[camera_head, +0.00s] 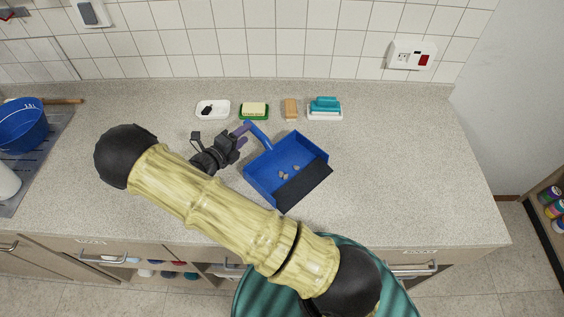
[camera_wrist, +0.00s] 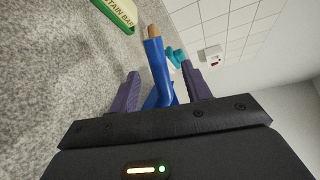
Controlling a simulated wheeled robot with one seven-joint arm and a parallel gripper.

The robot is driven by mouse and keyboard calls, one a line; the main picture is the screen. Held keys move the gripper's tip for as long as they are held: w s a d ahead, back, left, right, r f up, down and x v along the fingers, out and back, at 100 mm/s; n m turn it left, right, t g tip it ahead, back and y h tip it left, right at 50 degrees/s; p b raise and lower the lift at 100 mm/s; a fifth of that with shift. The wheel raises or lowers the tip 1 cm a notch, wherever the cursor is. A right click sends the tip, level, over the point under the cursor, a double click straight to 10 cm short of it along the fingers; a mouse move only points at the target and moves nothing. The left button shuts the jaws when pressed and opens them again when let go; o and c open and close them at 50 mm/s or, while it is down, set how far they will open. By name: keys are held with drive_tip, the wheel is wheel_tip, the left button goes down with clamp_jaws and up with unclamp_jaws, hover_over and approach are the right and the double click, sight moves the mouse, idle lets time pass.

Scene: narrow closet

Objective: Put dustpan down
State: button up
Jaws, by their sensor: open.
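The blue dustpan (camera_head: 266,172) lies on the speckled counter (camera_head: 400,160), with its black front lip toward the lower right and several small brownish bits inside. Its blue handle points to the upper left. My gripper (camera_head: 243,134) is at the handle, low over the counter. In the wrist view the dustpan handle (camera_wrist: 156,70) stands between the two purple fingers of my gripper (camera_wrist: 163,85). The fingers are spread, with gaps on both sides of the handle. The pan itself is mostly hidden in the wrist view.
Behind the dustpan are a white dish with a black item (camera_head: 213,109), a green-edged soap dish (camera_head: 254,111), a tan sponge (camera_head: 291,109) and a teal brush on a white tray (camera_head: 325,108). The counter's right side is clear.

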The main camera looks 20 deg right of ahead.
sight(251, 131)
drive_tip(key=shift+d, duration=0.1)
drive_tip(key=p+x, duration=0.2)
drive_tip(key=x, duration=0.3)
drive_tip(key=shift+f, duration=0.2)
clamp_jaws()
